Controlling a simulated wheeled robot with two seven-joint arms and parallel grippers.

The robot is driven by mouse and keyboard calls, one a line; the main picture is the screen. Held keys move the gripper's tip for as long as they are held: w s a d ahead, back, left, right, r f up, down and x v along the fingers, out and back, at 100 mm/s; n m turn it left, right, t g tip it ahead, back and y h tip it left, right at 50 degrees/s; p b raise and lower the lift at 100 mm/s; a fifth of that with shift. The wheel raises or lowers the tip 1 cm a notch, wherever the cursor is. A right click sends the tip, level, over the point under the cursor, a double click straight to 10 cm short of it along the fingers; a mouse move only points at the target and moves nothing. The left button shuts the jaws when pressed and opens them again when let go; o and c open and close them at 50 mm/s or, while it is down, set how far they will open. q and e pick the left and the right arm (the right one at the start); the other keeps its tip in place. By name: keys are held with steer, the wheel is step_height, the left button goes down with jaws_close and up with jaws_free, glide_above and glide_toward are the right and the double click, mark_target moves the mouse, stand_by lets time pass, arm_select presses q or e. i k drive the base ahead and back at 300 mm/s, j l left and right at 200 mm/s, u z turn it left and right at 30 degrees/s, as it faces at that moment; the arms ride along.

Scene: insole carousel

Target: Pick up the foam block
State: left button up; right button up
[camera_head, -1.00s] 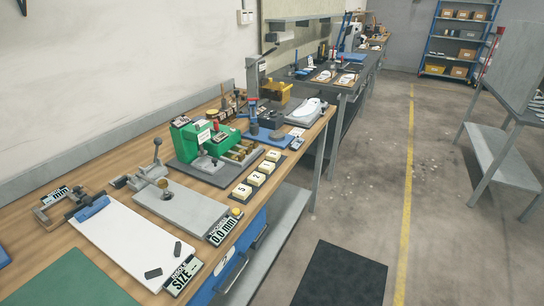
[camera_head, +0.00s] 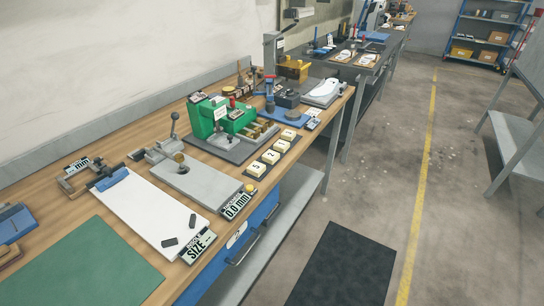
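No thing in view is clearly the foam block, and I cannot tell which one it is. Several small cream blocks with numbers (camera_head: 271,157) stand in a row along the front of the wooden bench (camera_head: 130,140). Two small dark pieces (camera_head: 169,242) lie on the white board with a blue clamp (camera_head: 145,208). A blue item (camera_head: 12,224) is cut off at the left edge. Neither of my grippers is in view.
A green mat (camera_head: 85,268) lies bare at the near end of the bench. A grey plate with a lever (camera_head: 203,188) and a green machine (camera_head: 208,115) stand farther along. A dark floor mat (camera_head: 342,268) lies right of the bench, with clear floor beyond.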

mark_target(270, 156)
steer(key=i+l+u, duration=0.35)
steer(key=l, duration=0.25)
steer(key=i+l+u, duration=0.35)
steer(key=l, duration=0.35)
steer(key=i+l+u, duration=0.15)
steer(key=l, duration=0.2)
steer(key=i, duration=0.05)
